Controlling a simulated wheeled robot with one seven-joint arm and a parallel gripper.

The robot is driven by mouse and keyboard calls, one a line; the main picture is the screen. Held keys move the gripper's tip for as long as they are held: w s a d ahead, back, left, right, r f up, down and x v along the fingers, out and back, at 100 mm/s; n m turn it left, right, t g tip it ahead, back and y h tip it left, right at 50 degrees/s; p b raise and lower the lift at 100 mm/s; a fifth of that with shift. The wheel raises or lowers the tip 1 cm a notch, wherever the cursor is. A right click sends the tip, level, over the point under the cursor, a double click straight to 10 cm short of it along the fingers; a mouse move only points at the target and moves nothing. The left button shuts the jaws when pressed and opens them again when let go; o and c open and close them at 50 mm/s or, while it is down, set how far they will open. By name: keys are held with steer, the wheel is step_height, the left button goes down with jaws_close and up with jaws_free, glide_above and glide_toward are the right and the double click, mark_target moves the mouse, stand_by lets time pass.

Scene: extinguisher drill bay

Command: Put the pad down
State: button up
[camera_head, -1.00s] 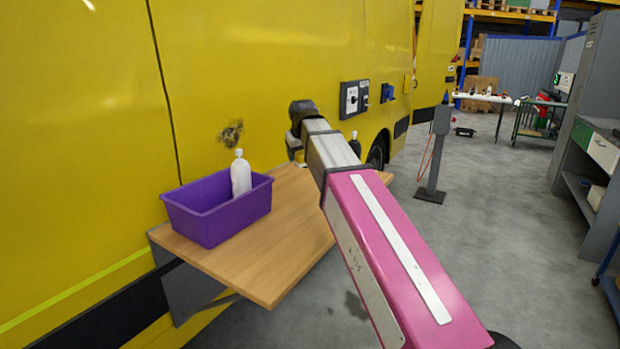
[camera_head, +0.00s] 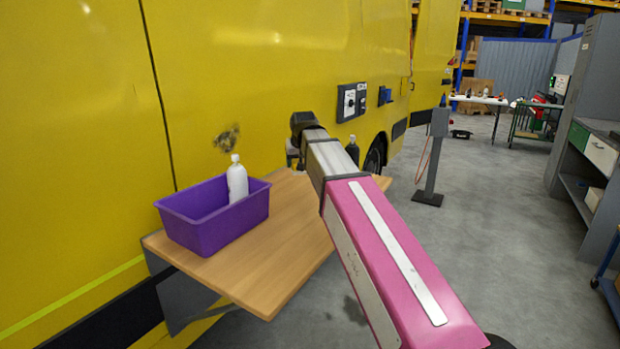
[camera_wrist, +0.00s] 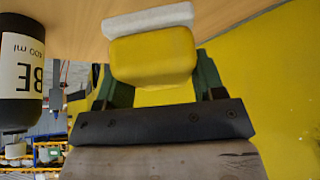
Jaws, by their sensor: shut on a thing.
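In the wrist view, my gripper (camera_wrist: 155,72) is shut on the pad (camera_wrist: 152,56), a yellow block with a white layer on its far side. A green finger stands on either side of it. The pad is close to the wooden surface of the shelf (camera_wrist: 70,18); I cannot tell whether it touches. In the head view, my arm reaches over the wooden shelf (camera_head: 270,262) on the yellow vehicle, and hides the pad and fingers.
A purple bin (camera_head: 215,225) with a white bottle (camera_head: 237,182) stands on the shelf's left part. A black bottle (camera_wrist: 20,75) stands beside my gripper, also visible in the head view (camera_head: 352,150). A dark smudge (camera_head: 227,138) marks the yellow panel. The shelf's front middle is clear.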

steer(key=w+d+f, duration=0.2)
steer(key=w, duration=0.1)
steer(key=w+d+f, duration=0.2)
steer(key=shift+d+f, duration=0.1)
steer(key=shift+f, duration=1.75)
steer(key=o, duration=1.4)
steer(key=shift+w, duration=0.1)
steer(key=shift+f, duration=0.15)
steer(key=v, duration=1)
steer(key=shift+s+d+r, duration=0.2)
steer(key=shift+s+r, duration=0.05)
steer(key=shift+s, duration=0.1)
